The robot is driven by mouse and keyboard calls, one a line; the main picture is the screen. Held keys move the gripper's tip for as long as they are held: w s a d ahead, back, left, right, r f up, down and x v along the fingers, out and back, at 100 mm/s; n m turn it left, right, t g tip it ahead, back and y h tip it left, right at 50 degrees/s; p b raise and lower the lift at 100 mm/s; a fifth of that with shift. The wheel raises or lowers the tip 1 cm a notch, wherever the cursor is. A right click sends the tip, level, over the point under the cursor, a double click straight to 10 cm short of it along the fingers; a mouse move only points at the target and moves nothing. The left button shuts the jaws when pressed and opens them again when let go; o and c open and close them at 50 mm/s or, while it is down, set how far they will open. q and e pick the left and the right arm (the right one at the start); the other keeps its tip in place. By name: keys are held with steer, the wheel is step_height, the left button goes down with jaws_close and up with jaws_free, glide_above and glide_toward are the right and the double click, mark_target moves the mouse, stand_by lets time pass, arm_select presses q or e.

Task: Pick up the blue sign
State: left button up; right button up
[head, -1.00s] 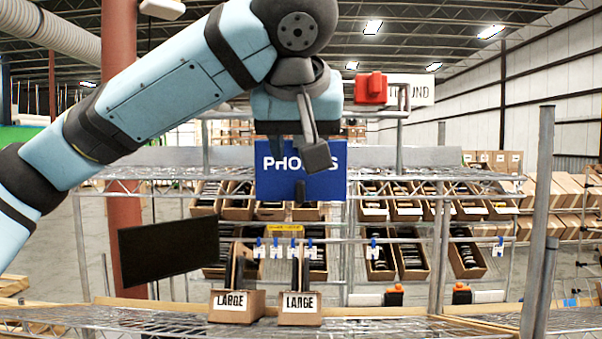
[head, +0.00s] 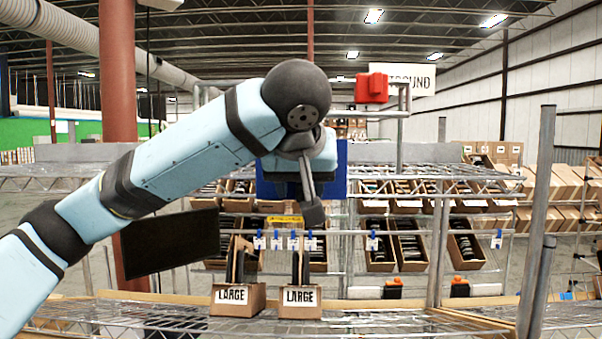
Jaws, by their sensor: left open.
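The blue sign (head: 336,180) hangs upright near the middle of the head view, at the shelf rack. My left arm and wrist cover most of its face, so its lettering is hidden now. My left gripper (head: 312,212) is in front of the sign, with a dark finger pointing down at about its lower edge. The jaws are open and nothing shows between them. I cannot tell how far the gripper is from the sign. My right gripper is out of view.
Two cartons marked LARGE (head: 233,297) stand on the near wire shelf (head: 390,322). A dark screen (head: 170,243) is at left. A red box (head: 371,88) sits above the rack. Tilted cartons (head: 466,250) fill the rack behind. A grey post (head: 538,215) stands at right.

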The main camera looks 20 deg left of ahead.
arm_select(q)
jaws_close()
